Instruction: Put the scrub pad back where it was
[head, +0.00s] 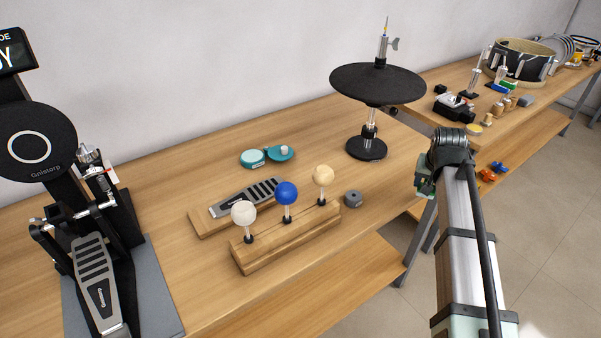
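I cannot pick out a scrub pad with certainty. A small dark grey rounded piece (353,199) sits on the near table, just right of the wooden block. A flat teal item (267,156) lies behind the pedal plate; its round left part has a pale top. A small grey block (525,101) lies on the far right table. All are too small to tell their texture. My arm reaches in from the bottom right to a dark joint. My gripper's fingers do not show, so I cannot tell whether it holds anything.
A wooden block (285,240) carries white, blue and cream ball-headed beaters. A drum pedal (97,280) stands at left, a black cymbal stand (378,84) at the back. The right table holds a snare drum (518,62) and several small items. Bare wood lies around the teal item.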

